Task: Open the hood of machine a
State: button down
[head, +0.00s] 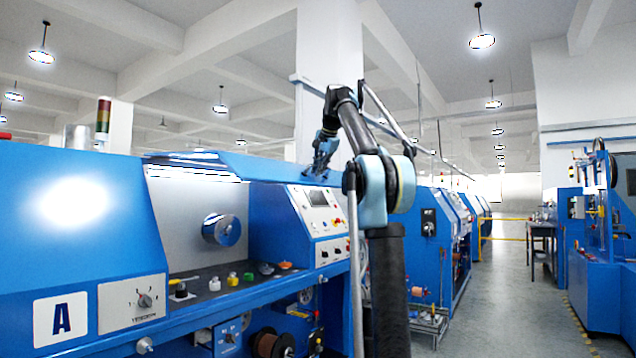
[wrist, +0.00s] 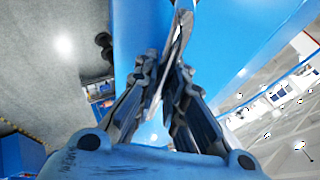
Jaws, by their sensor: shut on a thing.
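Machine A (head: 110,215) is the large blue machine at the left, with a white plate bearing the letter A. Its blue hood (head: 265,168) is raised, and the space below it is open to view. My gripper (head: 322,168) is at the right end of the hood's edge. In the wrist view my gripper (wrist: 168,80) is shut on a grey metal handle (wrist: 182,32) beside the hood's blue surface (wrist: 230,40). The fingers hide part of the handle.
Inside the machine are a metal drum (head: 222,230) and several small coloured parts. A control panel (head: 322,212) faces out below my gripper. More blue machines stand behind and at the right (head: 600,250), with a clear grey aisle (head: 500,300) between.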

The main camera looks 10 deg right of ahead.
jog(key=shift+d+r, duration=0.1)
jog(key=shift+r, duration=1.9)
jog(key=c, duration=1.7)
grip_release()
jog(key=shift+o, duration=0.2)
jog(key=shift+r, duration=0.1)
